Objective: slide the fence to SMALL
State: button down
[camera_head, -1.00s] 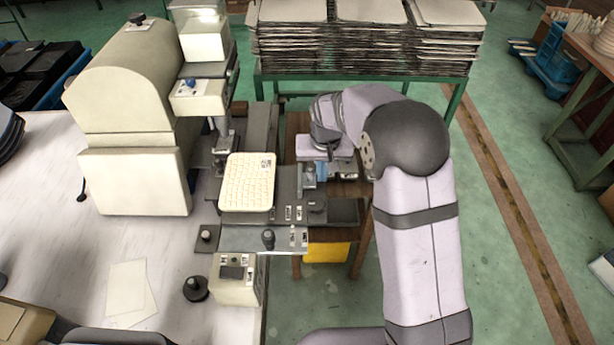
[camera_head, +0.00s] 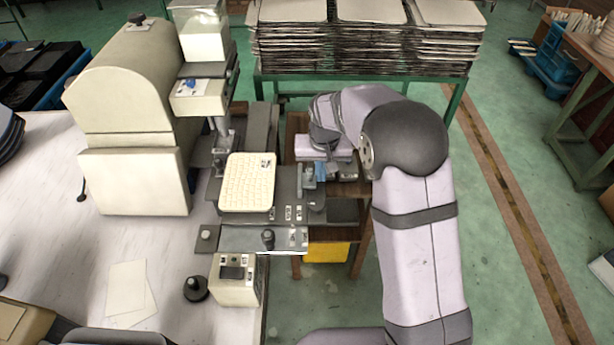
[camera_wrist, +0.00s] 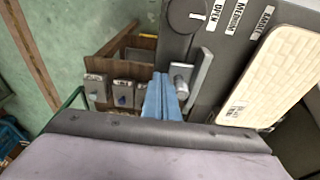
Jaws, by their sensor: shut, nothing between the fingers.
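In the head view the bar (camera_head: 300,181) is small, at the plate's right side. Labels OPEN (camera_wrist: 217,12), MEDIUM (camera_wrist: 235,15) and LARGE (camera_wrist: 263,18) show on the plate; I see no SMALL label. My gripper (camera_wrist: 161,98) has blue fingers, shut and empty, just left of the knob; contact cannot be told. In the head view its blue fingers (camera_head: 321,172) are beside the fence.
A cream ribbed panel (camera_head: 247,182) lies on the plate left of the fence; it also shows in the wrist view (camera_wrist: 280,70). A dark round knob (camera_wrist: 188,14) is by OPEN. Small grey boxes (camera_wrist: 122,94) sit on a wooden shelf. A cream machine (camera_head: 135,110) stands left.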

aim_at(300, 175)
jog(key=shift+a+p, duration=0.5)
jog(key=shift+a, duration=2.95)
jog(key=shift+d, duration=0.65)
jog(key=shift+r, duration=0.1)
notch_tip(300, 175, up, 7)
jog(key=p, duration=0.5)
